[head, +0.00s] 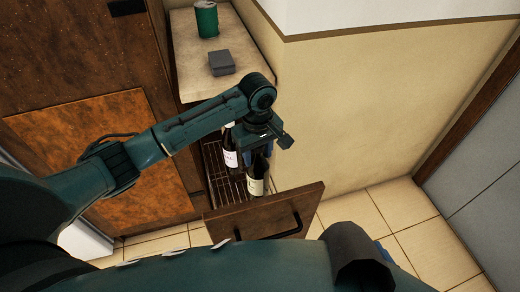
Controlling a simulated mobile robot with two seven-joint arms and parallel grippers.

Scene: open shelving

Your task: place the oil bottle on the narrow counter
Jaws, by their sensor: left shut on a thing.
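My left gripper (258,150) points down over a pulled-out wire rack and is shut on a dark bottle with a pale label (258,178), apparently the oil bottle. The bottle is upright, low behind the rack's wooden front; its top is hidden by the gripper. A second dark bottle with a white label (230,153) stands just left of it, partly covered by my gripper. The narrow counter (186,63) is above and behind, at the top centre-left. My right gripper is not in view.
A green can (206,19) and a small grey box (222,62) stand on the counter, with bare surface around them. The wooden rack front (240,221) has a black handle. A beige wall (345,110) borders the counter on the right. Tall brown cabinets (75,50) stand left.

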